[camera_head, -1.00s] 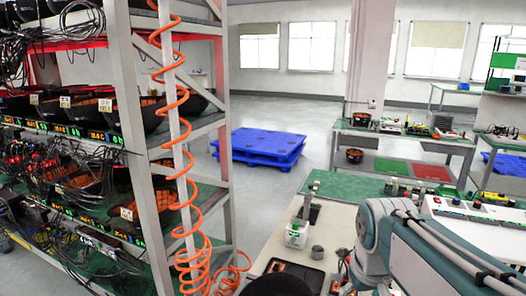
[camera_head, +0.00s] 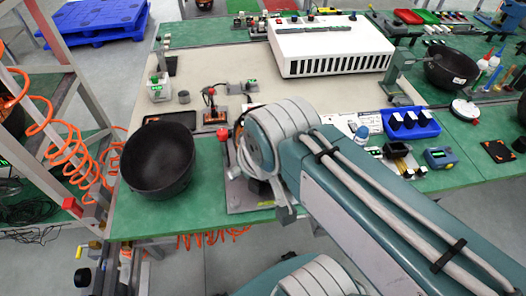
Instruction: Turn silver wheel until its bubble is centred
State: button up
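I cannot pick out the silver wheel or its bubble with certainty. A metal fixture with a red ball knob (camera_head: 223,134) stands on the green bench mat, with its grey base plate (camera_head: 240,197) partly behind my arm. My arm reaches in from the lower right, and its rounded teal-and-grey joint covers much of that fixture. My gripper cannot be made out; the arm hides that area.
A large black bowl (camera_head: 158,160) sits left of the fixture at the bench edge. A white vented box (camera_head: 330,48) stands at the back. A blue tray (camera_head: 410,124) lies right of my arm. Orange coiled hose (camera_head: 72,150) hangs at the left. The beige mat's middle (camera_head: 225,62) is clear.

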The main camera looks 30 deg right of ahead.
aim_at(235, 203)
jog(key=k+l, duration=0.1)
jog(key=k, duration=0.3)
jog(key=k+l+z, duration=0.15)
jog(key=k, duration=0.7)
jog(key=l+z, duration=0.05)
